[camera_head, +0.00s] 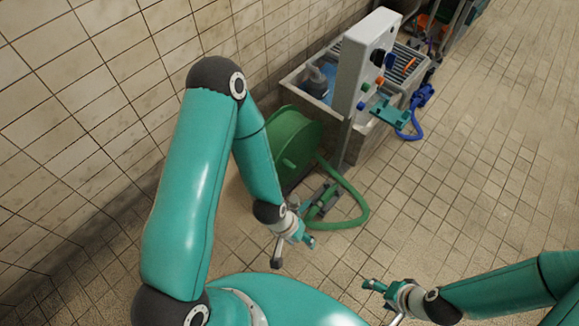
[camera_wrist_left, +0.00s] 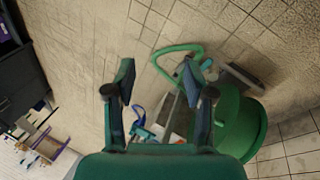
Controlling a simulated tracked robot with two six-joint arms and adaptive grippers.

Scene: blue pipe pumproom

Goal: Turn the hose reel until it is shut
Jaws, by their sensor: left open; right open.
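The green hose reel (camera_head: 292,145) stands on the floor by the tiled wall in the head view, partly behind my left forearm. Its green hose (camera_head: 352,205) loops out onto the floor. In the left wrist view the reel (camera_wrist_left: 238,122) is at the right, and the hose (camera_wrist_left: 172,50) curves above the fingers. My left gripper (camera_head: 304,236) is open and empty, in front of the reel and apart from it. It also shows in the left wrist view (camera_wrist_left: 160,85). My right gripper (camera_head: 382,293) is open and empty at the lower right, well away from the reel.
A grey sink unit (camera_head: 372,125) with an upright pale panel (camera_head: 362,60) stands behind the reel. A blue hose (camera_head: 412,125) hangs at its right side. The tiled wall (camera_head: 70,90) closes off the left. The tiled floor at the right (camera_head: 480,170) is clear.

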